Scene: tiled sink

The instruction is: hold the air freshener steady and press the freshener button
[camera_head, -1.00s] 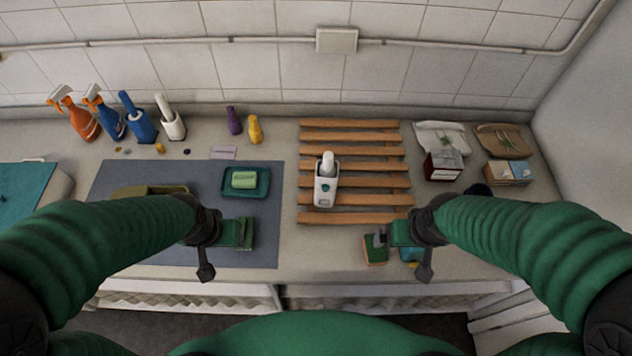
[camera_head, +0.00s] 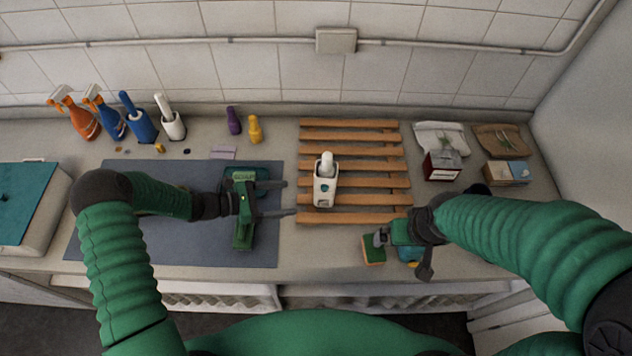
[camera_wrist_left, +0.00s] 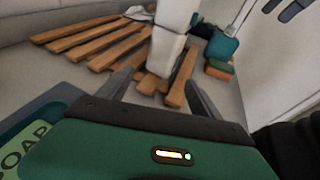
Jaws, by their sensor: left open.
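The air freshener (camera_head: 325,188) is a white upright dispenser with a rounded top and a small teal mark on its front. It stands on the wooden slatted rack (camera_head: 355,217). I cannot clearly tell which part is its button. My left gripper (camera_head: 288,198) is open and points right, its fingers just left of the freshener and apart from it. In the left wrist view the freshener (camera_wrist_left: 165,52) appears ahead, between and beyond the two fingers (camera_wrist_left: 158,90). My right gripper (camera_head: 386,238) is low at the right, beside a sponge; its fingers are too unclear to read.
A green-and-orange sponge (camera_head: 373,250) lies near the front edge. The soap dish (camera_head: 262,172) is partly hidden under my left gripper on the grey mat (camera_head: 110,205). Spray bottles (camera_head: 80,122) and brushes stand at back left. Boxes (camera_head: 507,173) and packets sit right of the rack.

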